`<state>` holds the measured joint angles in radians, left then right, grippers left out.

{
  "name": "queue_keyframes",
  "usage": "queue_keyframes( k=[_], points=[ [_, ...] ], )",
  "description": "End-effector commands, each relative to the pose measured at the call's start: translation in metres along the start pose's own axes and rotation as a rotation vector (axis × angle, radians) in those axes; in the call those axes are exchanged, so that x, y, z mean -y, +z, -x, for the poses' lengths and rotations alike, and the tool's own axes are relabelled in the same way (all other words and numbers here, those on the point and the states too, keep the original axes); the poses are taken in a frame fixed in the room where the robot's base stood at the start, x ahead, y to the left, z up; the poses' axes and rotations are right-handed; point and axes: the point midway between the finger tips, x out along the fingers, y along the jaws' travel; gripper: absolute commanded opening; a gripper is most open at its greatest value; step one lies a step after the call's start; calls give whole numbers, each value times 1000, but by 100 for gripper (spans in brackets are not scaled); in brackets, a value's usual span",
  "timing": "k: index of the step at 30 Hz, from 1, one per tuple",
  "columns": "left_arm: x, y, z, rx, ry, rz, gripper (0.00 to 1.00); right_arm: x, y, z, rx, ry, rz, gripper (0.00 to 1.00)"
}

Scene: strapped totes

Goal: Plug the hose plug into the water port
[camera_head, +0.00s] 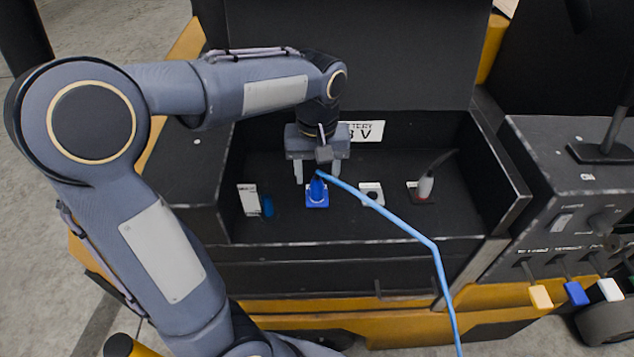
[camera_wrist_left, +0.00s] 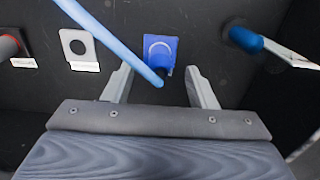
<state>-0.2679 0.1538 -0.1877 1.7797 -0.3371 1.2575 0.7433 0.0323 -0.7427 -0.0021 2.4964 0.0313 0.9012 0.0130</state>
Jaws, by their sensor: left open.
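The light blue hose (camera_head: 405,228) runs from the lower right up to its dark blue plug (camera_head: 317,188). The plug stands over the water port (camera_head: 319,203), a blue plate on the floor of the black compartment; I cannot tell how deep it sits. My left gripper (camera_head: 320,178) is directly above the port, pointing down, with its fingers apart on either side of the plug. In the left wrist view the hose (camera_wrist_left: 110,40) ends between the open fingertips (camera_wrist_left: 160,82), in front of the blue plate (camera_wrist_left: 160,47). My right gripper is not in view.
A grey plate with a hole (camera_head: 371,187) and a red-based connector with a black cable (camera_head: 425,188) sit right of the port. A blue capped fitting (camera_head: 267,207) and white label (camera_head: 248,199) are left. Compartment walls surround them. Coloured levers (camera_head: 575,293) stand outside at right.

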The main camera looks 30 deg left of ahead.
Motion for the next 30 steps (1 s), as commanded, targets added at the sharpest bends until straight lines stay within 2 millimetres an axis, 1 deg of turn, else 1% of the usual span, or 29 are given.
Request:
queue_keyframes(
  k=[1,3,7,24,26,28,30],
  points=[
    [0,0,9,-3,3,1,52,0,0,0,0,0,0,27],
    [0,0,17,-2,2,1,52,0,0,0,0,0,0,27],
    [0,0,26,0,0,1,52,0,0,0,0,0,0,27],
    [1,1,28,1,3,-1,52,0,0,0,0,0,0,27],
    [4,5,29,0,20,-8,52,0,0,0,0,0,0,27],
    [12,14,30,-5,62,-34,52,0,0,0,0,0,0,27],
    [22,31,31,-16,129,-75,52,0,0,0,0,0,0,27]
  ],
)
